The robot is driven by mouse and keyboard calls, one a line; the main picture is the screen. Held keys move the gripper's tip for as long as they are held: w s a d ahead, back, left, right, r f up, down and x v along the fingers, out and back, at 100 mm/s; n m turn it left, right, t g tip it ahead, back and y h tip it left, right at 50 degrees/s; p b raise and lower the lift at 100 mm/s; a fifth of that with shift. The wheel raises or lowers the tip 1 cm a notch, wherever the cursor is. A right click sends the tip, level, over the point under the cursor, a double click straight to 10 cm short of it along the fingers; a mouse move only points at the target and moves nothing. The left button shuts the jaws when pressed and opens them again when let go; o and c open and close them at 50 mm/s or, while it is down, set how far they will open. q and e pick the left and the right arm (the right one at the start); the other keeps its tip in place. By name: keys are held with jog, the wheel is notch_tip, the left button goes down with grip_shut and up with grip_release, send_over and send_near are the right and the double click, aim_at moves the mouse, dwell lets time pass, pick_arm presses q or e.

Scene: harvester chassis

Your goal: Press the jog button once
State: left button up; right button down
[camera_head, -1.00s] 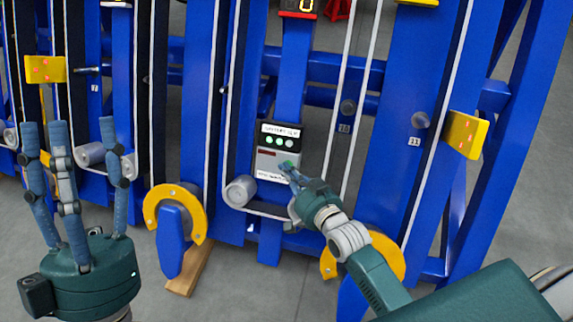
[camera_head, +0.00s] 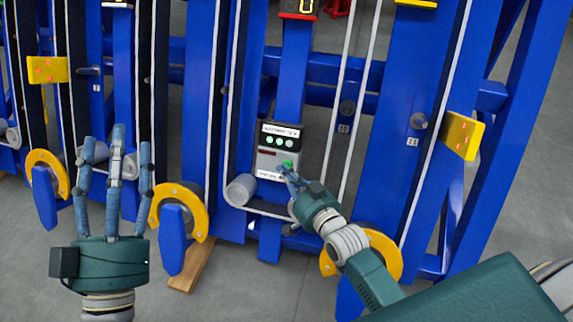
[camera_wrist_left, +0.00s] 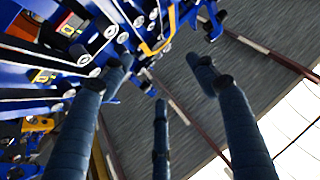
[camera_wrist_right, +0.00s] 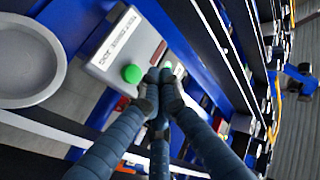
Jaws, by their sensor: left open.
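A small control box (camera_head: 268,162) is mounted on the blue frame in the head view. It has a row of green round lights on top and a larger green button (camera_head: 288,163) on its grey lower part. The green button (camera_wrist_right: 132,74) also shows clearly in the right wrist view. My right gripper (camera_head: 284,171) has its fingertips closed together at the box, just beside the button. In the right wrist view its fingertips (camera_wrist_right: 158,76) hold nothing and partly cover the panel; I cannot tell whether they touch it. My left gripper (camera_head: 116,135) is open, empty and away from the box.
Blue upright beams (camera_head: 404,130) with white-edged belts flank the box. A grey roller (camera_head: 240,188) is at its lower left. Yellow curved guards (camera_head: 164,207) and a yellow plate (camera_head: 462,135) stick out. Grey floor (camera_head: 270,290) is free in front.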

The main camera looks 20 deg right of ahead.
pick_arm(q)
notch_tip(320, 180, down, 11)
jog(key=w+g+y+p, duration=0.2)
jog(key=g, duration=0.3)
jog(key=shift+w+a+f+g, duration=0.15)
jog(key=shift+a+g, duration=0.15)
jog(key=shift+a, duration=0.1)
pick_arm(e)
jog(key=shift+s+a+r, duration=0.5)
jog(key=shift+s+r, duration=0.05)
jog(key=shift+s, duration=0.25)
